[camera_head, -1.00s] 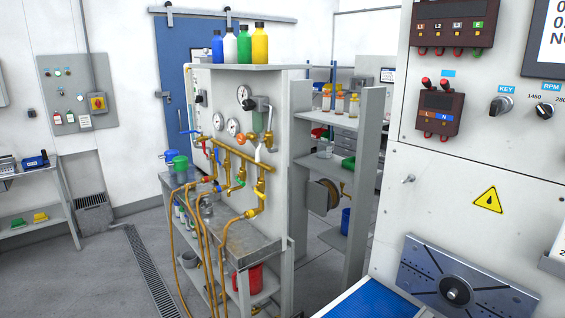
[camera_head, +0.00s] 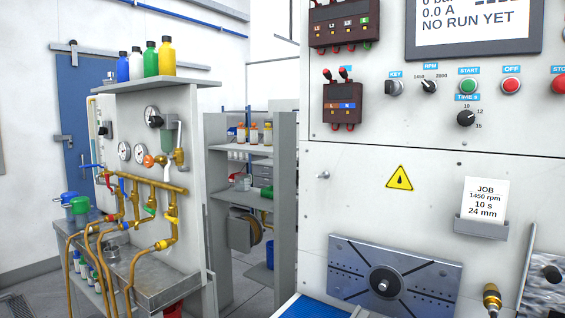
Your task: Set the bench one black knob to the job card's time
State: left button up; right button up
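The black time knob (camera_head: 466,118) sits on the white bench panel below the green start button, under a "TIME s" label. Marks 10, 12 and 15 stand around it. Its pointer is too small to read surely. The job card (camera_head: 484,199) stands in a grey holder lower right and reads 1450 rpm, 10 s, 24 mm. Another black knob, the RPM selector (camera_head: 429,86), has marks 1450 and 2800. Neither of my grippers is in view.
The screen (camera_head: 473,24) reads 0.0 A and NO RUN YET. The key switch (camera_head: 394,88), off button (camera_head: 511,86) and start button (camera_head: 468,87) are near the knob. A slotted metal plate (camera_head: 345,252) lies below. A piping stand (camera_head: 190,120) with bottles is at left.

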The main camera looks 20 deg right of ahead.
aim_at(466, 118)
jog(key=z, duration=1.55)
